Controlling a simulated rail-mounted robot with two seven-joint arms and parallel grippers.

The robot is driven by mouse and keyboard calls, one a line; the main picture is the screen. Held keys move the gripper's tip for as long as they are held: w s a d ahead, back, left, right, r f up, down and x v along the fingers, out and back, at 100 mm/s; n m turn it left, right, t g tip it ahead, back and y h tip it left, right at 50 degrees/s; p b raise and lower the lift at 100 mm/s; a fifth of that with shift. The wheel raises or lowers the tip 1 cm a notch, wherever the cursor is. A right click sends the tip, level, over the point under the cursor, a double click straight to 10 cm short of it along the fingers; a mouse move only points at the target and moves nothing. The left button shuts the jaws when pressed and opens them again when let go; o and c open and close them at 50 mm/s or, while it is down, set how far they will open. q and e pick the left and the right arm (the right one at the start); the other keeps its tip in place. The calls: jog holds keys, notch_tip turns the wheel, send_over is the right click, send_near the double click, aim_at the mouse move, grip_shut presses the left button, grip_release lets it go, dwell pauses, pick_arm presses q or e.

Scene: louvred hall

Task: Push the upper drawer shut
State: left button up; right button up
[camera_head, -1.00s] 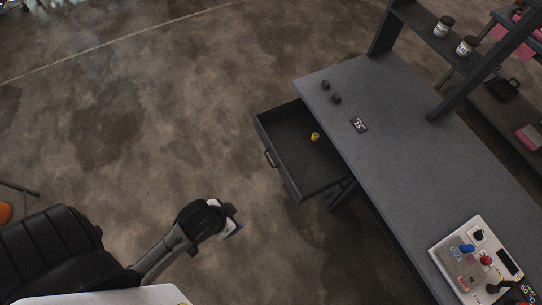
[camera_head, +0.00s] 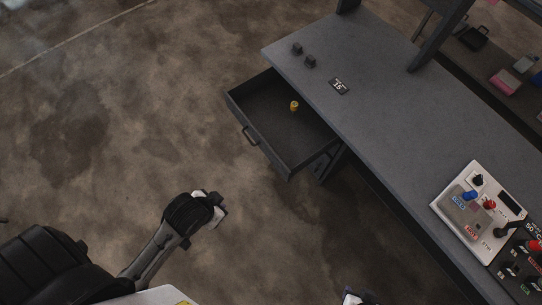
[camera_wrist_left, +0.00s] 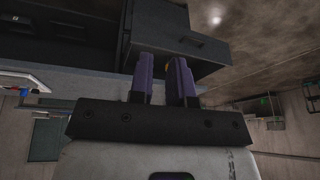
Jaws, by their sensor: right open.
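The upper drawer (camera_head: 262,132) is a dark grey box pulled well out from under the grey desk (camera_head: 400,130). Its bar handle (camera_head: 250,136) faces left, and a small yellow item (camera_head: 294,106) lies inside. My left gripper (camera_head: 218,212) is at the end of the arm from the left, in front of and below the drawer front, apart from it. In the left wrist view its two purple fingers (camera_wrist_left: 162,72) stand apart with nothing between them, and the drawer front (camera_wrist_left: 195,45) is beyond them. My right gripper (camera_head: 353,297) just shows at the bottom edge, open.
On the desk are two small dark blocks (camera_head: 303,55), a number card (camera_head: 338,86) and a control panel (camera_head: 480,212) with coloured knobs. A shelf rack (camera_head: 440,35) stands behind. The floor (camera_head: 110,120) left of the drawer is clear.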

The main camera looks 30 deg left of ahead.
pick_arm(q)
jog(key=w+a+f+b, duration=0.1)
jog(key=f+b, duration=0.6)
jog(key=f, duration=0.1)
jog(key=a+f+y+b, duration=0.1)
jog(key=a+f+b, duration=0.1)
jog(key=f+b, duration=0.5)
jog(key=w+a+f+m+y+b, duration=0.1)
jog(key=a+f+b, duration=0.1)
jog(key=f+b, duration=0.5)
jog(key=shift+x, duration=1.5)
grip_shut()
jog(key=w+a+f+m+t+y+b, duration=0.1)
jog(key=w+a+f+t+b, duration=0.15)
jog(key=f+b, duration=0.45)
jog(key=w+a+f+m+t+y+b, duration=0.1)
jog(key=w+a+f+b, duration=0.3)
jog(key=f+b, duration=0.3)
jog(key=m+t+h, duration=0.9)
jog(key=m+h, duration=0.2)
jog(key=m, duration=0.6)
send_near(277, 165)
jog(key=b+x, duration=0.3)
jog(key=x, duration=0.4)
jog(key=shift+w+r, duration=0.15)
jog(key=shift+w, duration=0.15)
